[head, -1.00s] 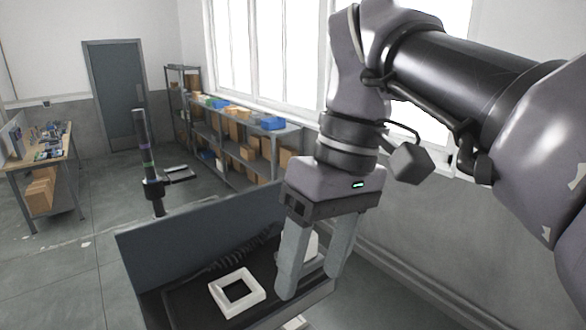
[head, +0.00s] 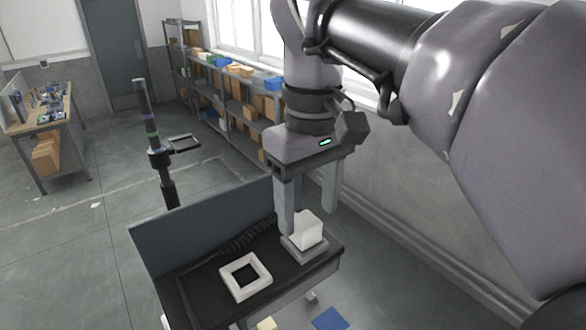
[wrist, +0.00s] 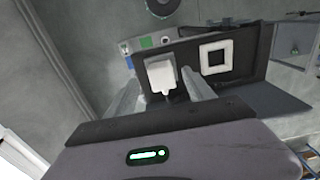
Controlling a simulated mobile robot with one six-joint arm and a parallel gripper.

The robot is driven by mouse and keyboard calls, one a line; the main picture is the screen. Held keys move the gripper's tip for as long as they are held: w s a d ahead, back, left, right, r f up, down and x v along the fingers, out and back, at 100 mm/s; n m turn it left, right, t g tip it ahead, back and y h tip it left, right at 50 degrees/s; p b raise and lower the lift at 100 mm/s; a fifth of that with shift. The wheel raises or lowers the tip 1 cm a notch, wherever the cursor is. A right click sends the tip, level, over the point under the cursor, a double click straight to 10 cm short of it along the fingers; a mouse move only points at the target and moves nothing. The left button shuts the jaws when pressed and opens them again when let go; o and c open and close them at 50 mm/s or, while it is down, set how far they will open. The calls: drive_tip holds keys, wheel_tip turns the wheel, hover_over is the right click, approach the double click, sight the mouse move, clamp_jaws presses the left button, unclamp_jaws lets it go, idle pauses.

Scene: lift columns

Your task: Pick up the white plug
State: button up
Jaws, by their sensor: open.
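The white plug (head: 306,230) is a white block on a grey square base (head: 304,248), at the right end of a dark tray-like surface. My gripper (head: 308,220) points down with its fingers apart, one in front at the left of the plug and one behind at its right. In the wrist view the plug (wrist: 160,76) lies between the two fingers (wrist: 158,92), with nothing held. I cannot tell whether either finger touches it.
A white square frame (head: 246,289) lies on the dark surface (head: 203,284) left of the plug. A grey upright panel (head: 200,238) stands along its back. A dark post (head: 157,158) stands behind. A wall with a ledge is at the right.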

sight(305, 220)
drive_tip(key=f, duration=0.3)
drive_tip(key=shift+w+a+f+b, duration=0.15)
drive_tip(key=shift+a+f+b, duration=0.15)
drive_tip(key=shift+f+b, duration=0.1)
drive_tip(key=shift+r, duration=0.1)
drive_tip(key=c, duration=0.4)
clamp_jaws()
drive_tip(key=shift+r, duration=0.15)
